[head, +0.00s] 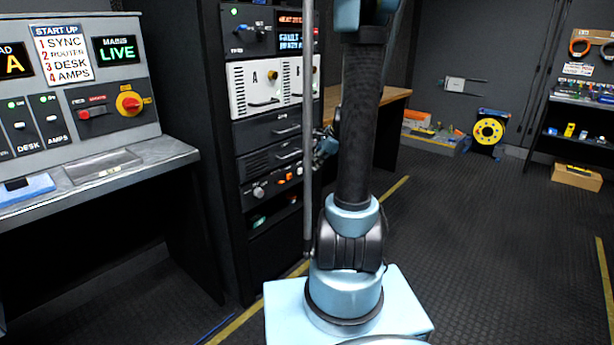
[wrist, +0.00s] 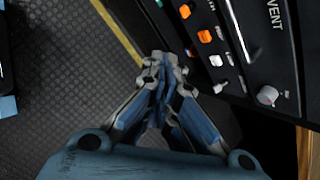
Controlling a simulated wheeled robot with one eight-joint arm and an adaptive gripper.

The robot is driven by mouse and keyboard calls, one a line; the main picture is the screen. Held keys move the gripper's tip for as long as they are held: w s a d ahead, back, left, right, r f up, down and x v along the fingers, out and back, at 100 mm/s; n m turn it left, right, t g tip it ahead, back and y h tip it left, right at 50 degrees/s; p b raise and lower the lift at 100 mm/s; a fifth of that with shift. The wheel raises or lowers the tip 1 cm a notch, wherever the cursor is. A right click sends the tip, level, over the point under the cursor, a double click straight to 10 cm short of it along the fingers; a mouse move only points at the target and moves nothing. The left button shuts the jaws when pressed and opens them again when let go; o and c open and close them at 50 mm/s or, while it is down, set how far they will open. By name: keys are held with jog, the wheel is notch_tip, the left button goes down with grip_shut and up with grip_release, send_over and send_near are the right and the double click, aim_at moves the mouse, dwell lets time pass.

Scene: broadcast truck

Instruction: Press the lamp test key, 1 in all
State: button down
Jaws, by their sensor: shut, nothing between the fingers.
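A dark panel with small orange and white keys (wrist: 204,36) fills the right of the wrist view. The same panel (head: 275,185) shows in the head view, low in the black rack. The small labels are too blurred to tell which key is the lamp test key. My gripper (wrist: 165,62) is shut and empty, with its fingertips just left of the key row in the wrist view, and it appears apart from the keys. In the head view my gripper (head: 326,146) is beside the panel's right end, partly hidden behind my arm.
A grey knob (wrist: 267,95) sits on the panel near the keys. Drawers with handles (head: 285,129) are above the panel. A desk console (head: 100,90) stands at left, and a wooden bench (head: 393,96) lies behind my arm. The floor at right is open.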

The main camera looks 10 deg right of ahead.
aim_at(300, 171)
jog(key=w+d+f+m+t, duration=0.1)
jog(key=w+d+f+m, duration=0.2)
jog(key=w, duration=0.3)
jog(key=w+d+f+m+t+y, duration=0.1)
jog(key=w+d+f+m, duration=0.3)
jog(key=w+f+m, duration=0.1)
jog(key=shift+w+d+m, duration=0.2)
jog(key=shift+w+m, duration=0.2)
jog(key=shift+w, duration=0.2)
jog(key=w+a+r+x, duration=0.1)
jog(key=r+x, duration=0.1)
jog(key=x, duration=1.1)
jog(key=shift+w+a, duration=0.2)
jog(key=shift+w, duration=0.05)
